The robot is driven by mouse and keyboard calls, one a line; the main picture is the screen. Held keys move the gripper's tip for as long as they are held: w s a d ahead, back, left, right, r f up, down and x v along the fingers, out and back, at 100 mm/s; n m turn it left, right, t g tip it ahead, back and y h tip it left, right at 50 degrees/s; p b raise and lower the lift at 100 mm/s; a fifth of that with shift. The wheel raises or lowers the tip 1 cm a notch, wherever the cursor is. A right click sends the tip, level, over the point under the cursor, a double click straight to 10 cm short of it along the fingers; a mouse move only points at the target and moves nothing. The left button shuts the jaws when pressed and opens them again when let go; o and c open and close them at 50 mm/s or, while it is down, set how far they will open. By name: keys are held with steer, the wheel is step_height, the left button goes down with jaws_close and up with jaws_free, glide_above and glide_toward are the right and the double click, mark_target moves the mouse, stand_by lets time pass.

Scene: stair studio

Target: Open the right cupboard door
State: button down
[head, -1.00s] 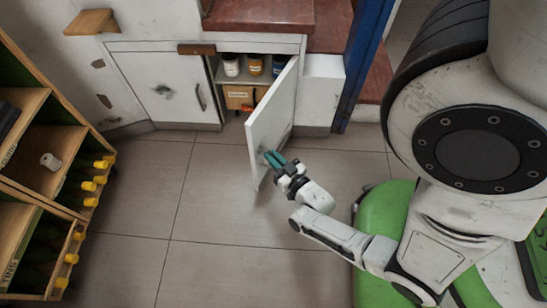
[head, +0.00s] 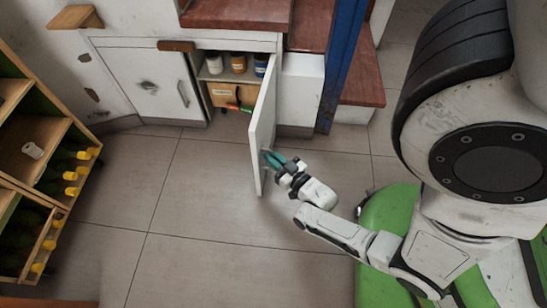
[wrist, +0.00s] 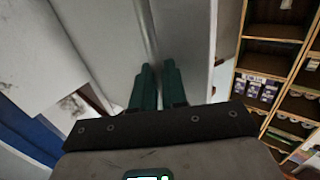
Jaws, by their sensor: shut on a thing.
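The right cupboard door (head: 264,125) is white and stands swung well out from the cupboard, seen nearly edge-on. My gripper (head: 271,158), with dark teal fingers, is at the door's outer face, low and near its free edge. It is shut on the door's handle, which the fingers mostly hide. In the wrist view the fingers (wrist: 157,78) are close together against the pale door (wrist: 185,30). The opened cupboard (head: 236,83) shows jars (head: 238,63) on a shelf and a wooden box (head: 229,95) below.
The left cupboard door (head: 147,84) is closed. A wooden rack (head: 40,150) with yellow-capped bottles stands at the left. A blue post (head: 345,65) and red-topped steps (head: 362,85) are right of the cupboard. The tiled floor (head: 190,210) in front is clear.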

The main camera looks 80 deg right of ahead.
steer(key=shift+s+d+r+h, duration=0.15)
steer(key=shift+d+r+h, duration=0.2)
steer(key=shift+d, duration=0.25)
steer(key=c, duration=1.2)
jaws_free()
steer(key=shift+o, duration=0.2)
steer(key=shift+a+f, duration=0.15)
steer(key=shift+a, duration=0.1)
steer(key=shift+s, duration=0.1)
